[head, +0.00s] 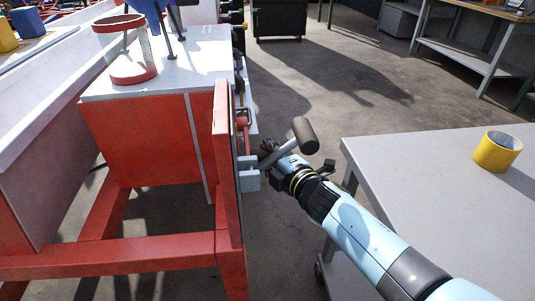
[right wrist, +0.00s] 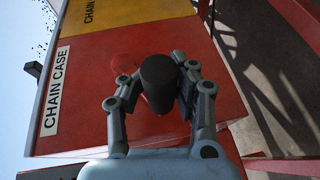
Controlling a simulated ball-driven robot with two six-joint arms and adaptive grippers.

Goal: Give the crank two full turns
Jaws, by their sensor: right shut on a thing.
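The crank shows at the right side of the red machine in the head view, with a grey arm and a dark round handle (head: 306,135). In the right wrist view the handle (right wrist: 158,88) stands between the two fingers, seen nearly end-on. My right gripper (head: 268,149) reaches in from the lower right beside the side panel; its fingers also show in the right wrist view (right wrist: 160,78). It is shut on the handle. The crank arm partly covers it in the head view, so the finger contact is hidden there. My left gripper is not in view.
A red panel marked "CHAIN CASE" (right wrist: 85,105) stands behind the handle. A grey table (head: 420,165) with a yellow cylinder (head: 497,152) stands at the right, close to my right arm. Red frame legs (head: 110,255) are at the lower left. Open floor lies beyond.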

